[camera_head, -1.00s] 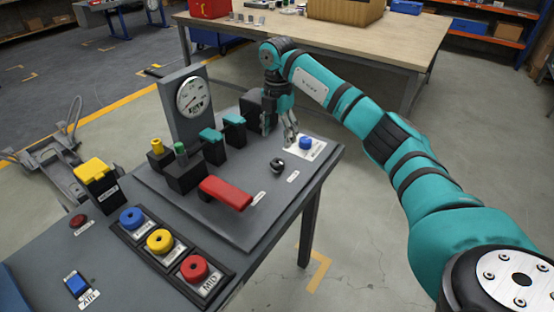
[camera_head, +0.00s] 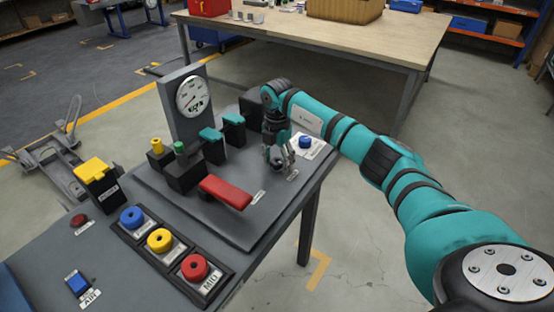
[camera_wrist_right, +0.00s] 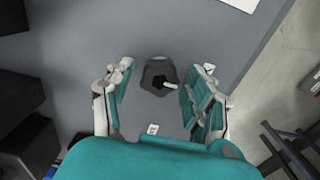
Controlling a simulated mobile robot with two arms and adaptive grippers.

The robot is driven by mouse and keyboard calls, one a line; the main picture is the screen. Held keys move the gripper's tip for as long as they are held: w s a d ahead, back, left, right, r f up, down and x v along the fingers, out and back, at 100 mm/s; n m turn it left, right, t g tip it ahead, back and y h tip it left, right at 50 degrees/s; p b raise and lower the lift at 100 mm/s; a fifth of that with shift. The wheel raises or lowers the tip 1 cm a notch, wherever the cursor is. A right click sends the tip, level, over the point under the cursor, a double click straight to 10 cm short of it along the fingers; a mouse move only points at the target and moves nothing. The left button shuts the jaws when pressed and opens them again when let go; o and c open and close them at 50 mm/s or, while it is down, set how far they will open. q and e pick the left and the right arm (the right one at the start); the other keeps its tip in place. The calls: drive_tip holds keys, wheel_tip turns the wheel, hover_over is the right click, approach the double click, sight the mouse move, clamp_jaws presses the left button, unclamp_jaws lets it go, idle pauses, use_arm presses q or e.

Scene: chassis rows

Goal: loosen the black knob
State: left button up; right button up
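The black knob (camera_wrist_right: 160,76) stands on the grey panel, with a small pale mark or pointer on its right side in the right wrist view. My right gripper (camera_wrist_right: 160,88) is open, with one finger on each side of the knob and a gap on both sides. My left gripper is in neither view.
A blue button (camera_head: 305,142) on a white plate sits just right of my gripper. A red lever (camera_head: 225,191) and teal-topped clamps (camera_head: 211,135) are to the left, with a gauge (camera_head: 192,97) behind. Blue, yellow and red knobs (camera_head: 194,267) line the front.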

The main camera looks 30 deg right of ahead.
drive_tip(key=c, duration=0.9)
drive_tip(key=shift+r+n, duration=0.1)
drive_tip(key=shift+n, duration=0.2)
